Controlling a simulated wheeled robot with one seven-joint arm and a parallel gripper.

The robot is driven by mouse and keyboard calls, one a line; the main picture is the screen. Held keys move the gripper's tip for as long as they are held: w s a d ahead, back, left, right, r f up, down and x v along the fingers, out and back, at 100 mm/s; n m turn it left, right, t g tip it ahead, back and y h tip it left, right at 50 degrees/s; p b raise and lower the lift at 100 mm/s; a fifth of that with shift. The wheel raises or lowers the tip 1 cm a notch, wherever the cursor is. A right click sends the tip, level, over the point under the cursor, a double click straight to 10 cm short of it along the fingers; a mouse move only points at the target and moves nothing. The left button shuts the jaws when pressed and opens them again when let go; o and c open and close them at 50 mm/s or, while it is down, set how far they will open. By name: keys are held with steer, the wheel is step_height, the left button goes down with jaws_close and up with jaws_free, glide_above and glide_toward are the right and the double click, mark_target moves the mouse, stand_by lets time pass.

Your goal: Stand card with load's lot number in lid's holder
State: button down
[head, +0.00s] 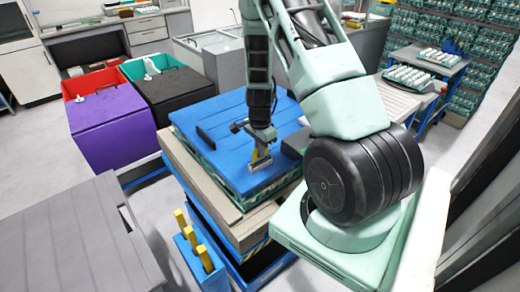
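A blue lid (225,113) lies on top of the load, a stack with green egg trays (196,150) showing under its edge. My gripper (260,143) points down over the near part of the lid. A small yellow piece (261,154), perhaps the card, shows right below the fingers. It meets a small grey bar (261,165) at the lid's near edge, perhaps the holder. I cannot tell whether the fingers grip the yellow piece, and no lot number is readable. Several yellow-topped pieces (190,233) stand in a blue rack (188,262) in front of the stack.
A black bar (206,138) stands up on the lid's left part. A purple bin (112,122) and a black bin (170,92) stand to the left. A grey table (85,240) is at the front left. Shelves of egg trays (475,50) fill the back right.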

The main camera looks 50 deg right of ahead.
steer(key=shift+f+b, duration=0.35)
steer(key=shift+f, duration=0.15)
steer(key=c, duration=1.6)
jaws_free()
steer(key=shift+o, duration=0.2)
steer(key=shift+r, duration=0.15)
step_height(320, 180, up, 17)
steer(key=b, duration=0.2)
